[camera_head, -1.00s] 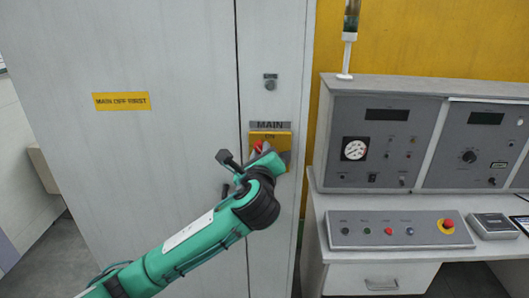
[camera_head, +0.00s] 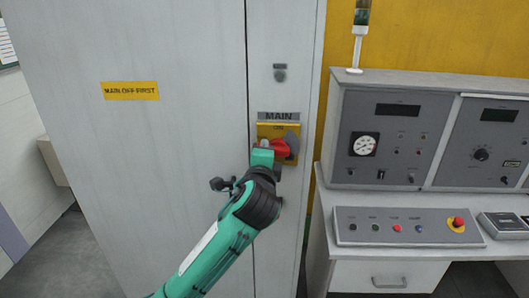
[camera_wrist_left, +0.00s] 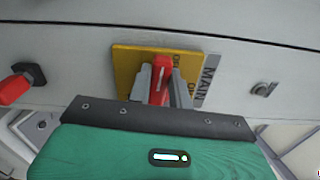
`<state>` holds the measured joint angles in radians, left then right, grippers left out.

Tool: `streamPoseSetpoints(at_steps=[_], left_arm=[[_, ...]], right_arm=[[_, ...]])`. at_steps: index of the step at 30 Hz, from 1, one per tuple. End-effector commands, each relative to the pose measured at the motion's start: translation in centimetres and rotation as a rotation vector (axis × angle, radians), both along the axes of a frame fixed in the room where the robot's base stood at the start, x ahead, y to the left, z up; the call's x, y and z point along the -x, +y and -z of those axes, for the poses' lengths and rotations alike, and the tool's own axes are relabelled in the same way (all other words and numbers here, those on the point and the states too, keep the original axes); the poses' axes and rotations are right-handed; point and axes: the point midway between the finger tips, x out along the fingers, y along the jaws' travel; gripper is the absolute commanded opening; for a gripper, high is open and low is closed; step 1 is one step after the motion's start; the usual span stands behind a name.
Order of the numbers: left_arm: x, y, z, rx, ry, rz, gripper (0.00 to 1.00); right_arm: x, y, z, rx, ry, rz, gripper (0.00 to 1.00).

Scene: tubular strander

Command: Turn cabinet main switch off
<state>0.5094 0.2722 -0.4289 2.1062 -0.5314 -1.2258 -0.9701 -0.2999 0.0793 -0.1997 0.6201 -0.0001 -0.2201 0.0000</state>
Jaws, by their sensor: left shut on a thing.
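The main switch has a red handle (camera_head: 281,148) on a yellow plate (camera_head: 265,130) under a MAIN label on the grey cabinet. My left gripper (camera_head: 270,151) is at the switch, its arm coming up from below. In the left wrist view, the red handle (camera_wrist_left: 160,84) stands between the two grey fingers of my left gripper (camera_wrist_left: 161,88), which are shut on it. The handle lies roughly sideways across the yellow plate (camera_wrist_left: 127,65). ON and OFF lettering shows partly there; the fingers hide some of the plate. My right gripper is out of view.
A yellow MAIN OFF FIRST sign (camera_head: 130,91) is on the cabinet door. A small lock (camera_head: 280,73) sits above the switch. A control desk (camera_head: 400,227) with buttons and gauges stands to the right. The left wrist view also shows a red handle with a black mount (camera_wrist_left: 22,82).

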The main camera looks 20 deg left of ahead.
Motion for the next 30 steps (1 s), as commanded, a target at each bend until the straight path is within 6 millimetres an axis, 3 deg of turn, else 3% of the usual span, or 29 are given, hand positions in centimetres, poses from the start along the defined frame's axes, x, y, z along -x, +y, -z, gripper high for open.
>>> streamPoseSetpoints(at_steps=[23, 24, 27, 30], left_arm=[[0.01, -0.01, 0.53, 0.102, -0.025, 0.0, 0.0], [0.01, -0.01, 0.53, 0.102, -0.025, 0.0, 0.24], [0.01, -0.02, 0.5, 0.102, -0.026, 0.001, 0.42], [0.0, -0.01, 0.47, 0.1, -0.027, 0.0, 0.42]], right_arm=[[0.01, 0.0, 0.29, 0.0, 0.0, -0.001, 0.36], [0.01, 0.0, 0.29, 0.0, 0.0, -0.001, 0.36], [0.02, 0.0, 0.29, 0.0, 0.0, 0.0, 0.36], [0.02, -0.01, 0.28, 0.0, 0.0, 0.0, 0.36]])
